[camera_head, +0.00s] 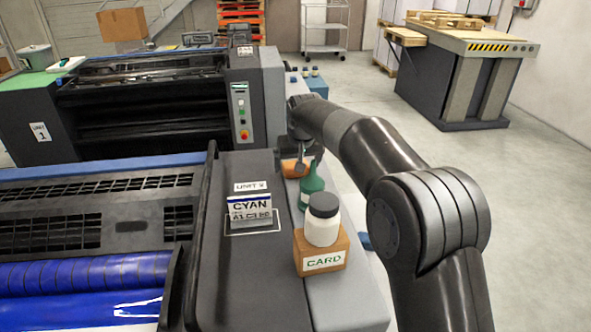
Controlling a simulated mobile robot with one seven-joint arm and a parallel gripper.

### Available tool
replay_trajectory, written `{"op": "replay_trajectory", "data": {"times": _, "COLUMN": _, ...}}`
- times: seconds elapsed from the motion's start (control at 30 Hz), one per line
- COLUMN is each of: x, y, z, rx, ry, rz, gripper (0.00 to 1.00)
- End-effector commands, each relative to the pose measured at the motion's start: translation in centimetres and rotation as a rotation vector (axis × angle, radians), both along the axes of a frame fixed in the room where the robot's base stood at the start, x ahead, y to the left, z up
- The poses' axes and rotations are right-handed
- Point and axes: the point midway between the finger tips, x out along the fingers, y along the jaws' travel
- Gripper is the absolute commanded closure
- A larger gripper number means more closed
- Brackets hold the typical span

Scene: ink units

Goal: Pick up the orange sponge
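The orange sponge (289,168) lies on the light grey ledge along the right side of the near press unit. My gripper (297,166) is over it, at the end of my dark arm that reaches in from the right. The fingers point down and overlap the sponge in the picture. The sponge is partly hidden behind them. I cannot tell whether the fingers touch it or are shut.
A green bottle (311,187) stands close in front of the sponge. A CYAN sign (249,207) stands left on the unit's top. Open floor (540,190) lies right.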

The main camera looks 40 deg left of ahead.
Motion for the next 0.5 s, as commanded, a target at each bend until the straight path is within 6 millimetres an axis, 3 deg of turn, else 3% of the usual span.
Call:
{"op": "replay_trajectory", "data": {"times": 0.2, "x": 0.8, "y": 0.7, "z": -2.6, "rx": -0.001, "ry": 0.001, "rz": 0.000, "gripper": 0.06}}
{"op": "replay_trajectory", "data": {"times": 0.4, "x": 0.9, "y": 0.7, "z": -2.7, "rx": -0.001, "ry": -0.001, "rz": 0.000, "gripper": 0.06}}
{"op": "replay_trajectory", "data": {"times": 0.5, "x": 0.9, "y": 0.7, "z": -2.7, "rx": -0.001, "ry": -0.001, "rz": 0.000, "gripper": 0.14}}
